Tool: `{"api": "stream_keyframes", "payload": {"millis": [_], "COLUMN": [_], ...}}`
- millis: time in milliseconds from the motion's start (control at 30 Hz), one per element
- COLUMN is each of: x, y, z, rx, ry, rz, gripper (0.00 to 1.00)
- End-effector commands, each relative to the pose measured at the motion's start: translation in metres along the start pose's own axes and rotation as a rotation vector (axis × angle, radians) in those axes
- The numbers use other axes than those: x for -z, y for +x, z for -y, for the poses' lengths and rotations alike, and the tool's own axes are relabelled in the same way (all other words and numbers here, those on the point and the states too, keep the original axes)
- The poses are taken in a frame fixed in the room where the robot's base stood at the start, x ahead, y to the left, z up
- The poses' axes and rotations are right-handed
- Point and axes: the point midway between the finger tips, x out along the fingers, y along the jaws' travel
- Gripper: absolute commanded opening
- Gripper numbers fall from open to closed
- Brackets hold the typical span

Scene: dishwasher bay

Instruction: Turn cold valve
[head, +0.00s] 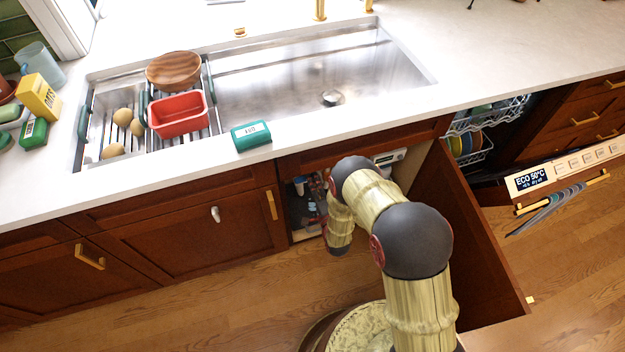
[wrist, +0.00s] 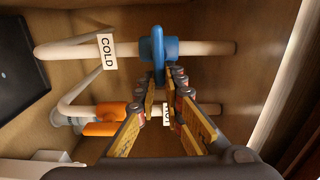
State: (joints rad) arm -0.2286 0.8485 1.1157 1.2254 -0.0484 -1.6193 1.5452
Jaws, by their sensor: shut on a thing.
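The cold valve has a blue handle (wrist: 158,50) on a pale pipe in the wrist view. A white tag reading COLD (wrist: 107,51) hangs on the same pipe, left of the handle. My gripper (wrist: 168,82) reaches in from below, with its fingertips closed on the lower part of the blue handle. The handle's upper part shows clear of the fingers. In the head view my arm reaches into the open cabinet under the sink, and the gripper and valve are hidden there.
An orange valve (wrist: 106,121) sits on a lower pipe, left of my fingers, with a partly hidden tag. A dark panel (wrist: 18,62) is on the cabinet wall. The open cabinet door (head: 465,245) stands right of my arm, near the open dishwasher (head: 470,140).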

Motion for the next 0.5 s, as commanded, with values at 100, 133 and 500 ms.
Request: {"api": "stream_keyframes", "payload": {"millis": [100,133,500], "x": [-0.0016,-0.0018,-0.003], "y": [-0.0033,-0.0033,-0.0034], "z": [-0.0057,-0.0059,-0.0061], "rx": [-0.012,-0.012,-0.012], "ry": [0.023,0.028,0.039], "rz": [0.003,0.004,0.007], "gripper": [0.0,0.0,0.0]}}
